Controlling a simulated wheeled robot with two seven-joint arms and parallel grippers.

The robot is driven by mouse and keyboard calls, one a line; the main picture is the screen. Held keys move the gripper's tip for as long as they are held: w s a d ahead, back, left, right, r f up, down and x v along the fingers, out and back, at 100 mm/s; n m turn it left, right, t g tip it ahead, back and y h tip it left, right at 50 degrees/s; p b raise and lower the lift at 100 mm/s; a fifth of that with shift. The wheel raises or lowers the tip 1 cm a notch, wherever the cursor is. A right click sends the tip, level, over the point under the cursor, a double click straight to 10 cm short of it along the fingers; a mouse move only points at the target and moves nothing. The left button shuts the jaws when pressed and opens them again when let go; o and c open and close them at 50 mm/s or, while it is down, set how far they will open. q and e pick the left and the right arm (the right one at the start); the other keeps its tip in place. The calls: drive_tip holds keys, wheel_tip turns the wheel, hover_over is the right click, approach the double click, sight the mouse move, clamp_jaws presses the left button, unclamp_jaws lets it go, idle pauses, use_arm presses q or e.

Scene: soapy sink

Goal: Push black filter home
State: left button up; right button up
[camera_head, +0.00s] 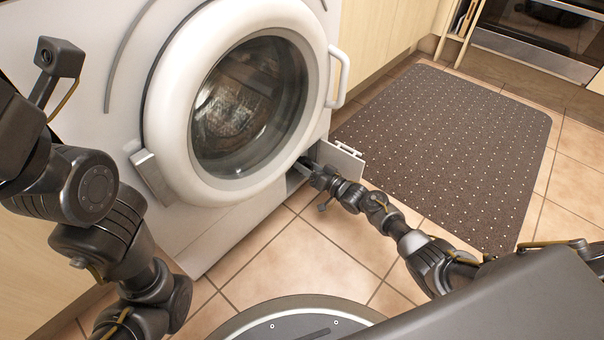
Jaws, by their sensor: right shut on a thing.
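The white washing machine (218,215) stands at the upper left, with its round door closed. A small white flap (338,160) stands open at its lower right, beside a low opening. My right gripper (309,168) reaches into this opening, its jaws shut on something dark. This fits the black filter, but the filter is so small and so covered by the jaws that its outline and how deep it sits cannot be told. My left arm is folded at the left edge, and its jaws do not show.
A dark dotted mat (450,140) lies on the tiled floor (290,262) right of the machine. Pale cabinets (385,35) and an oven (540,40) stand behind. The door's handle (341,78) juts out above the flap. The floor before the machine is clear.

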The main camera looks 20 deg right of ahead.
drive_tip(key=o, duration=1.3)
drive_tip(key=shift+o, duration=0.2)
drive_tip(key=shift+s+d+r+p, duration=0.1)
drive_tip(key=shift+s+d+p, duration=0.1)
drive_tip(key=shift+s+p, duration=0.2)
drive_tip(key=p+v, duration=0.5)
drive_tip(key=v, duration=0.4)
drive_tip(key=shift+s+d, duration=0.2)
drive_tip(key=shift+s, duration=0.15)
